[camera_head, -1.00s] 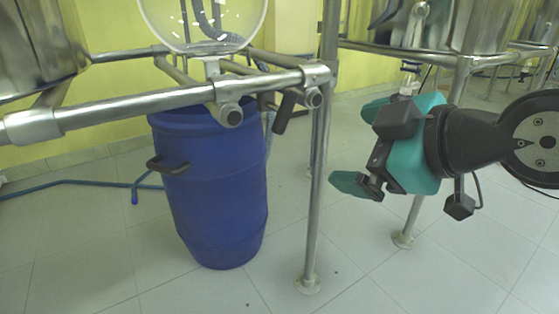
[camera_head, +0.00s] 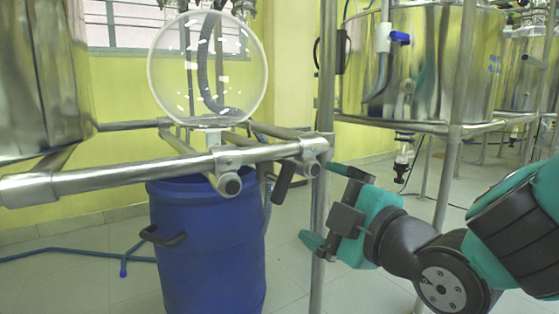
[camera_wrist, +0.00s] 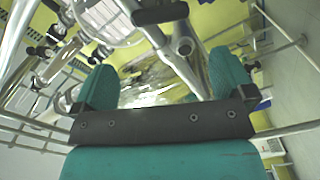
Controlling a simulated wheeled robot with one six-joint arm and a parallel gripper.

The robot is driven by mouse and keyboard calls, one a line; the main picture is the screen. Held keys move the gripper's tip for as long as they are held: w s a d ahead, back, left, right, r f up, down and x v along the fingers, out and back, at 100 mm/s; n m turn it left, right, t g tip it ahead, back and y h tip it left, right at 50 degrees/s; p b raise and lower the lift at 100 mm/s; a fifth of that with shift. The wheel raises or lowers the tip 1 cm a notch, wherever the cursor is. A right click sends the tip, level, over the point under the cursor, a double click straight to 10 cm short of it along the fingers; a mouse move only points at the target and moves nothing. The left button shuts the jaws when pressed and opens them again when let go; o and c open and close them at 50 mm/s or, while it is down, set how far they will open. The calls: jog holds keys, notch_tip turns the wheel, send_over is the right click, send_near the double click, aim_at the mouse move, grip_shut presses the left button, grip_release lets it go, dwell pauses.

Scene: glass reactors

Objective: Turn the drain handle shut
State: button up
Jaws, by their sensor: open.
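A black handle (camera_head: 283,182) hangs tilted beneath the metal frame's end, right of the glass vessel (camera_head: 207,70); it looks like the drain handle. A black bar (camera_wrist: 160,12) at the top of the wrist view may be the same handle. My gripper (camera_head: 318,203) is open and empty, to the right of the handle and slightly lower in the picture, with its fingers pointing left. A metal post shows beside the fingertips. In the wrist view my gripper (camera_wrist: 165,82) has its two teal fingers apart with nothing held between them.
A blue barrel (camera_head: 207,245) stands under the frame. The upright metal post (camera_head: 327,100) rises close to my gripper. A steel reactor (camera_head: 430,75) with a blue-handled valve (camera_head: 400,38) stands at the right.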

aim_at(285, 180)
jog(key=p+x, duration=0.3)
jog(key=p, duration=0.2)
jog(key=p+x, duration=0.4)
jog(key=p, duration=0.1)
jog(key=p+x, duration=0.3)
jog(key=p, duration=0.2)
jog(key=shift+w+a+r, duration=0.15)
jog(key=shift+w+r, duration=0.1)
jog(key=shift+r, duration=0.05)
jog(key=shift+w+a+f+p, duration=0.1)
jog(key=shift+w+a+p, duration=0.35)
jog(key=shift+p, duration=0.55)
jog(key=shift+w+a+f+p, duration=0.15)
jog(key=shift+w+f+p, duration=0.15)
jog(key=shift+w, duration=0.1)
jog(key=shift+c, duration=0.2)
jog(key=c, duration=0.6)
